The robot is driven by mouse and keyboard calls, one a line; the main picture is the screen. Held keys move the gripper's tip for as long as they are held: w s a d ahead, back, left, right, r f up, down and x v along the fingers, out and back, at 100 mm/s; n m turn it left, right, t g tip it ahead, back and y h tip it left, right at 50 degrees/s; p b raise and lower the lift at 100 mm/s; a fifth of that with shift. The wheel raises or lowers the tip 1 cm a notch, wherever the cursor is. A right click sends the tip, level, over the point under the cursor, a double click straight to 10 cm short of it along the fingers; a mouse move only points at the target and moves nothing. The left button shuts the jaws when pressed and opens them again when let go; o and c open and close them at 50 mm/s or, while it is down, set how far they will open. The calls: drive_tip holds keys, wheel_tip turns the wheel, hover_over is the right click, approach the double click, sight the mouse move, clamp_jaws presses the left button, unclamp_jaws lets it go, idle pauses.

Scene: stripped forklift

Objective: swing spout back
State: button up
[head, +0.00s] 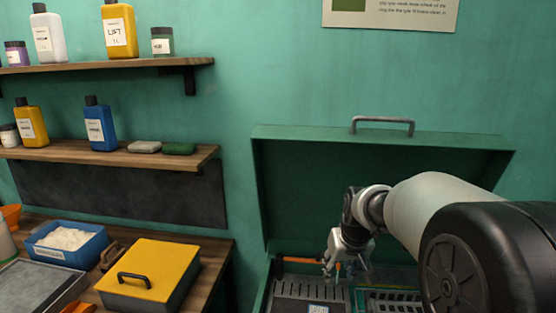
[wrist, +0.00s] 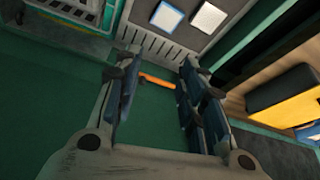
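The orange spout (head: 299,261) lies near the back left of the green washer basin, under its raised lid (head: 310,190). In the wrist view the spout (wrist: 157,80) shows as a short orange bar between my gripper's fingers (wrist: 158,65). The fingers are apart, and a gap shows on at least one side of the bar; I cannot tell how far beyond the fingertips it lies. In the head view my gripper (head: 342,268) points down into the basin, just right of the spout. The spout's right end and its pivot are not clear to see.
A slotted grey tray (head: 300,290) and a wire basket (head: 392,300) sit in the basin. The open lid stands behind my arm. A wooden bench at left holds a yellow-lidded box (head: 150,268) and a blue bin (head: 66,245). Shelves with bottles hang above.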

drive_tip(key=s+a+r, duration=0.1)
drive_tip(key=s+r, duration=0.3)
drive_tip(key=s, duration=0.8)
drive_tip(key=s+r, duration=0.4)
drive_tip(key=s, duration=0.9)
drive_tip(key=s+f+m, duration=0.1)
drive_tip(key=s+f, duration=0.1)
drive_tip(key=s, duration=0.7)
drive_tip(key=shift+f, duration=0.3)
drive_tip(key=shift+o, duration=0.2)
